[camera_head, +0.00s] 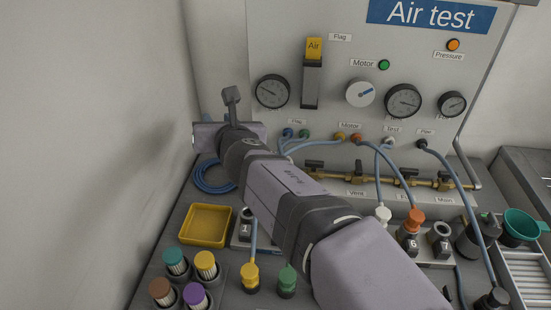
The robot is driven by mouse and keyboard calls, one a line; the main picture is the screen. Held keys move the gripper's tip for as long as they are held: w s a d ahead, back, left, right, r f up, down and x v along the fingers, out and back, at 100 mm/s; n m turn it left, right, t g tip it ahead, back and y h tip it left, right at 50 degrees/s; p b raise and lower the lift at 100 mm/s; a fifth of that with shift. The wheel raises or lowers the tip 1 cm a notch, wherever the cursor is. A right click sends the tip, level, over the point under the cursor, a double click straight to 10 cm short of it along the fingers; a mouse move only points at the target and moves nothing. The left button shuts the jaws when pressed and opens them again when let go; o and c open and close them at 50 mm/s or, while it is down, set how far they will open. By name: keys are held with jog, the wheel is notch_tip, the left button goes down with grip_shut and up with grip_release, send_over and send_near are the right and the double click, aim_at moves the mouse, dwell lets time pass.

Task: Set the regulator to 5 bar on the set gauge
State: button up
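My gripper (231,96) is at the far end of my arm, left of the left gauge and apart from the knob. Its fingers show too small to tell their opening.
Brass valves (400,181) and blue hoses run below. A yellow tray (205,226) and coloured filters (206,265) stand left of my arm.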

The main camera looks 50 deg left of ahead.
jog(key=w+d+f+n+g+y+b, duration=0.1)
jog(key=w+d+f+n+g+b, duration=0.1)
jog(key=w+d+f, duration=0.1)
jog(key=w+d+f+n+g+y+b, duration=0.1)
jog(key=w+d+f+n+g+b, duration=0.1)
jog(key=w+d+f, duration=0.2)
jog(key=w+d+f+n+g+y+b, duration=0.1)
jog(key=w+d+f+n+b, duration=0.1)
jog(key=d, duration=0.5)
jog(key=shift+w+f+n+g+y+b, duration=0.2)
jog(key=shift+w+f+b, duration=0.15)
jog(key=shift+f, duration=0.35)
jog(key=shift+w+f+n+g+y+b, duration=0.1)
jog(key=shift+w+f+n+g+b, duration=0.2)
jog(key=shift+f, duration=0.4)
jog(key=shift+w+d, duration=0.45)
jog(key=shift+s+a+r, duration=0.2)
jog(key=shift+a+r, duration=0.05)
jog(key=shift+r, duration=0.05)
jog(key=shift+s+a+r+p, duration=0.15)
jog(key=shift+a+p, duration=0.15)
jog(key=shift+a, duration=0.85)
jog(key=shift+s+a+f+p, duration=0.15)
jog(key=shift+a+p, duration=0.1)
jog(key=shift+a, duration=0.9)
jog(key=shift+s+a+r+p, duration=0.15)
jog(key=shift+a+p, duration=0.15)
jog(key=shift+a, duration=0.85)
